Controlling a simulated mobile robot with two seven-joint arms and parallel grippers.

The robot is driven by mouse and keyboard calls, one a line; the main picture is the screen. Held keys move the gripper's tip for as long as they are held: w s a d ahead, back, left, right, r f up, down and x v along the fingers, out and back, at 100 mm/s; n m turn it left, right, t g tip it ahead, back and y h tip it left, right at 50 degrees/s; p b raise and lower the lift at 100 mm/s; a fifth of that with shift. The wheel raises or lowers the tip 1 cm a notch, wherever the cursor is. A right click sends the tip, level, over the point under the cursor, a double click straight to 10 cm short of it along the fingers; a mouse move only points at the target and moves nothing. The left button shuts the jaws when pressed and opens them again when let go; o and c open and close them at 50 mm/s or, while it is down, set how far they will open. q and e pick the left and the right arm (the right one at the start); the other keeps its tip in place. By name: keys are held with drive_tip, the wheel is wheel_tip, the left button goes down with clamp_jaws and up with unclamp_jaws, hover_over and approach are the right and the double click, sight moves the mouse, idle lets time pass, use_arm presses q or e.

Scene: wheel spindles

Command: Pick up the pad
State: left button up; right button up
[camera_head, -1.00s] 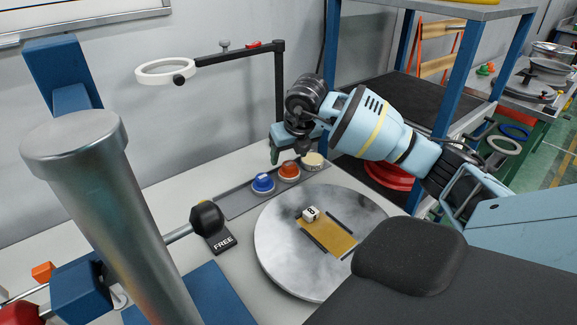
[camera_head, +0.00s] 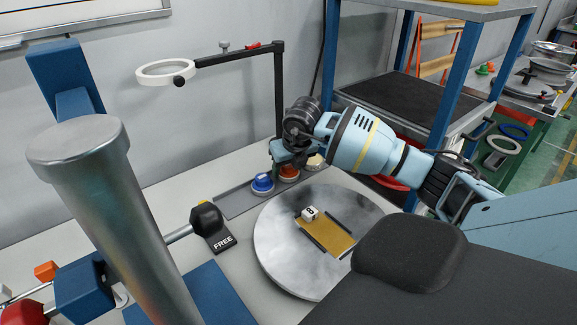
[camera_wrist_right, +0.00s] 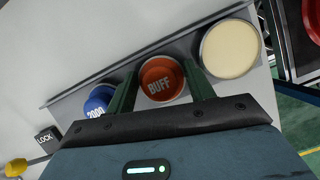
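Three round pads lie in a row on a grey strip (camera_head: 236,203): a blue one marked 2000 (camera_wrist_right: 99,101), an orange one marked BUFF (camera_wrist_right: 160,80) and a cream one (camera_wrist_right: 230,49). In the head view the blue pad (camera_head: 262,182) is clear, while the orange pad (camera_head: 289,173) and cream pad (camera_head: 316,162) are partly covered by my right gripper (camera_head: 283,166). In the wrist view my right gripper (camera_wrist_right: 160,78) is open, with one finger on each side of the orange pad. Whether the fingers touch it cannot be told. My left gripper is not in view.
A round metal disc (camera_head: 275,245) with a gold plate (camera_head: 330,238) and a white numbered cube (camera_head: 310,213) is in front. A ring lamp on a black post (camera_head: 279,95) stands behind. A blue-framed shelf (camera_head: 459,75) is at right; a large metal cylinder (camera_head: 110,200) is at left.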

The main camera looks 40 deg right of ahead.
drive_tip(key=shift+c, duration=0.7)
wheel_tip(320, 180, up, 10)
drive_tip(key=shift+r, duration=0.1)
drive_tip(key=o, duration=0.4)
drive_tip(key=c, duration=0.3)
